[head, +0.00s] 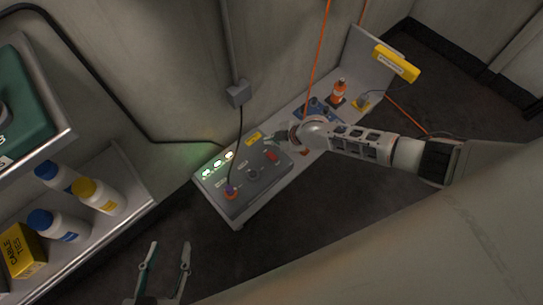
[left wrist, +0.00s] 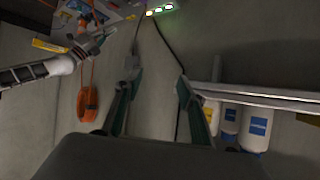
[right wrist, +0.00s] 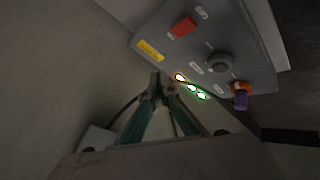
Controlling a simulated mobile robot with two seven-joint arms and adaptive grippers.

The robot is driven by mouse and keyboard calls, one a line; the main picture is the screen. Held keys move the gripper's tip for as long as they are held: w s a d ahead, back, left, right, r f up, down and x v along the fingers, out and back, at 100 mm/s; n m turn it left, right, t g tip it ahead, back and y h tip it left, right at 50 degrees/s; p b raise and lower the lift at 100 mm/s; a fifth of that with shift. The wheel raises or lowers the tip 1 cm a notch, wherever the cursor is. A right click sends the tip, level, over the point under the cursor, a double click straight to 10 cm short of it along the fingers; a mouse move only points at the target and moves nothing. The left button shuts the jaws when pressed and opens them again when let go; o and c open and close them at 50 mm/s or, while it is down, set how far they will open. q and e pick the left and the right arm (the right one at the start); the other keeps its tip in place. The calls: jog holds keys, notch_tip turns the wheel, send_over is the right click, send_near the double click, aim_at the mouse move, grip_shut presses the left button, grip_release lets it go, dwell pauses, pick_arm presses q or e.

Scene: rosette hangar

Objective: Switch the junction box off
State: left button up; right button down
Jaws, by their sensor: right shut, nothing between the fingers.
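The grey junction box (head: 222,197) sits on a light shelf against the wall, with a red switch (head: 271,155), a round knob (head: 252,174), a yellow label (head: 253,138) and several lit lamps (head: 217,163). The right wrist view shows the red switch (right wrist: 184,26), the knob (right wrist: 218,62) and the lit lamps (right wrist: 190,87). My right gripper (right wrist: 160,80) is shut and empty near the box's lamp and label edge, apart from the switch. My left gripper (head: 169,244) is open and empty, below the box.
An orange cable (head: 319,55) hangs there. White bottles (head: 58,225) and a yellow cable-ties box (head: 22,251) fill a rack at left.

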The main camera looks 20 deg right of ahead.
jog(key=b, duration=0.4)
send_near(268, 155)
jog(key=x, duration=0.5)
jog(key=shift+w+a+r, duration=0.15)
jog(key=shift+w+a, duration=0.1)
jog(key=shift+w, duration=0.2)
pick_arm(q)
jog(key=shift+n+t+h, duration=0.4)
jog(key=shift+n+t, duration=0.2)
jog(key=shift+n, duration=0.3)
jog(key=d, duration=0.1)
jog(key=w+d+r, duration=0.1)
jog(key=d+r, duration=0.1)
jog(key=shift+w+d+r, duration=0.2)
jog(key=shift+w+d, duration=0.05)
jog(key=shift+d, duration=0.05)
pick_arm(e)
jog(key=shift+w, duration=0.15)
pick_arm(q)
jog(key=shift+s+a+f+g, duration=0.15)
jog(key=shift+s+f+g, duration=0.15)
jog(key=shift+f, duration=0.1)
pick_arm(e)
jog(key=shift+s+f, duration=0.2)
jog(key=shift+f, duration=0.35)
pick_arm(q)
jog(key=shift+s+f, duration=0.15)
jog(key=shift+f, duration=0.35)
